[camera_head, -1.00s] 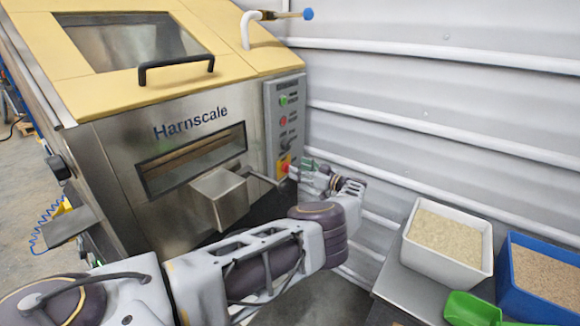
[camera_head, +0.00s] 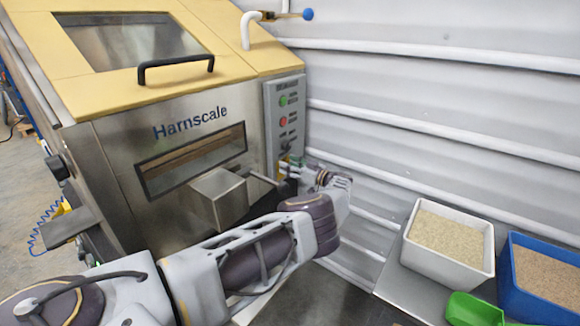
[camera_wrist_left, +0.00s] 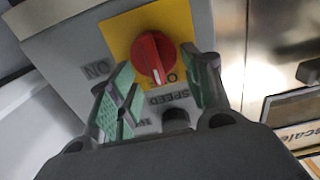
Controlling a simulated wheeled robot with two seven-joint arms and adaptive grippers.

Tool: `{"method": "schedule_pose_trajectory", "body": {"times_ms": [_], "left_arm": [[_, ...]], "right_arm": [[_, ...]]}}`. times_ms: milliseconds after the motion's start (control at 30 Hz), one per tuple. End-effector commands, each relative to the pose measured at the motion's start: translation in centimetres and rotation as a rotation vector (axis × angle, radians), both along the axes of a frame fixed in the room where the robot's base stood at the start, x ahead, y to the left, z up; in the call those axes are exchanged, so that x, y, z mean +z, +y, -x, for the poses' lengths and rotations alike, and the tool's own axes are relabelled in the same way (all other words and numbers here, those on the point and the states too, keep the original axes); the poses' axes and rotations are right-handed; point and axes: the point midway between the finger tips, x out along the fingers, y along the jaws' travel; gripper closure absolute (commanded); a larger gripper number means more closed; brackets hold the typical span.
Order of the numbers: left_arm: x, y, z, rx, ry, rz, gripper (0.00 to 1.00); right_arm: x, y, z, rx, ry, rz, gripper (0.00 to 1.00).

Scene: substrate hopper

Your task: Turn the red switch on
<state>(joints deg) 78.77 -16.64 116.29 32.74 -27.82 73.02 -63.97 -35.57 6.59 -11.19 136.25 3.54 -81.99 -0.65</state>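The red switch (camera_wrist_left: 152,57) is a round knob on a yellow plate (camera_wrist_left: 120,32), low on the grey control panel (camera_head: 284,110) of the Harnscale machine. Its white pointer mark faces down in the left wrist view, towards a partly hidden label beginning with O; the ON label is at its left. My left gripper (camera_head: 290,162) is at the panel's lower end and largely hides the switch in the head view. In the left wrist view its green-padded fingers (camera_wrist_left: 162,66) are apart, one on each side of the knob. Contact with the knob cannot be told. My right gripper is not in view.
Green and red buttons (camera_head: 283,121) sit higher on the panel. A metal box (camera_head: 219,197) with a rod juts out left of my left gripper. The ribbed wall (camera_head: 430,90) is close on the right. White (camera_head: 440,270) and blue (camera_head: 507,285) bins stand at lower right.

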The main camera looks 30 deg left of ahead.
Motion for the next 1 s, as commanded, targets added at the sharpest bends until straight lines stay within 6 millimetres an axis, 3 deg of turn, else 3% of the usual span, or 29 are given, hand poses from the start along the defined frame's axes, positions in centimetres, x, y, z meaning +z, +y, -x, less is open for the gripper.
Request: {"method": "schedule_pose_trajectory", "body": {"times_ms": [33, 200, 633, 1000], "left_arm": [[0.0, 0.0, 0.0, 0.000, 0.000, 0.000, 0.62], [0.0, 0.0, 0.0, -0.001, 0.000, 0.000, 0.83], [0.0, -0.1, -0.1, -0.002, 0.042, -0.004, 0.83], [-0.2, -0.1, -0.5, -0.003, 0.201, -0.018, 0.83]], "right_arm": [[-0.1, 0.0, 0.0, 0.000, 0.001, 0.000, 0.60], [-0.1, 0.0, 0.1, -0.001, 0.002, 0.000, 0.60], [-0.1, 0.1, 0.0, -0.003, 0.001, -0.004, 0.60], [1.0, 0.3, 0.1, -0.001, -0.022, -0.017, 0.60]]}}
